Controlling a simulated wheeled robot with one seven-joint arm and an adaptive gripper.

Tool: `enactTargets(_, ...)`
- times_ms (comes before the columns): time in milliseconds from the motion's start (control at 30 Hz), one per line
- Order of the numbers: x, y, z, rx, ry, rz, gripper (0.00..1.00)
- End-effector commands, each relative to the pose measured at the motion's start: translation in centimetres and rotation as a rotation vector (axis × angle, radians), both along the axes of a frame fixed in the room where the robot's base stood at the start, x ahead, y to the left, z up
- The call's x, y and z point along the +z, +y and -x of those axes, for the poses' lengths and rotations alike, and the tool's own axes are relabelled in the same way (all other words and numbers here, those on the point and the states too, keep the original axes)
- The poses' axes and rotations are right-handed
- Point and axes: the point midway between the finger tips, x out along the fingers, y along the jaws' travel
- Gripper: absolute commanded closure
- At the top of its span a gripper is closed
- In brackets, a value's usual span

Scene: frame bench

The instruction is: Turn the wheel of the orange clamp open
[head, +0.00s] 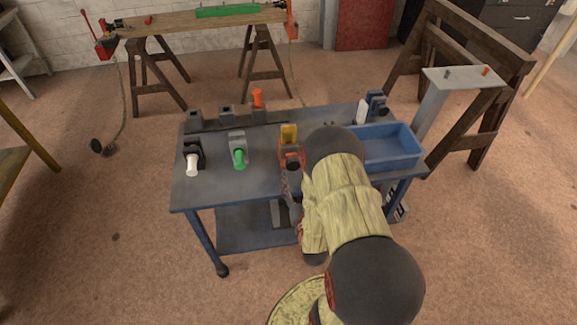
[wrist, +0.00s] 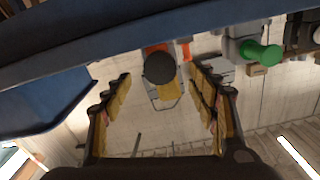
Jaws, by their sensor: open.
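The orange clamp (head: 291,153) stands on the blue bench, with a yellow block at its top and a round black wheel (head: 292,164) facing the front. In the wrist view the wheel (wrist: 159,68) appears as a dark disc, with bits of orange and yellow around it. My gripper (head: 287,183) is in front of the bench's front edge, below the wheel in the head view, partly hidden by my arm. In the wrist view my gripper (wrist: 161,72) is open and empty. Its fingertips appear on either side of the wheel; I cannot tell the remaining gap or any contact.
A green-handled clamp (head: 239,152) and a white-handled one (head: 193,158) stand to the left. A blue bin (head: 398,148) is on the right. The bench's front edge (wrist: 70,62) crosses the wrist view. Grey blocks line the back; bare bench top lies between clamps.

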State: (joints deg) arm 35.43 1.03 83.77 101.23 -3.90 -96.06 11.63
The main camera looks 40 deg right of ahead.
Motion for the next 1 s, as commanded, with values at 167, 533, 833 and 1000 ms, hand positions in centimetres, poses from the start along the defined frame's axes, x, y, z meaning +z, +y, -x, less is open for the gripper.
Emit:
enactTargets(167, -0.1, -1.5, -2.5, 0.001, -0.001, 0.002, 0.41)
enactTargets(533, 0.0, -3.3, -5.4, 0.000, 0.001, -0.001, 0.41)
enactTargets(833, 0.0, -3.3, -5.5, 0.000, 0.001, -0.001, 0.44)
enactTargets(1000, 0.0, -3.3, -5.5, 0.000, 0.001, -0.001, 0.54)
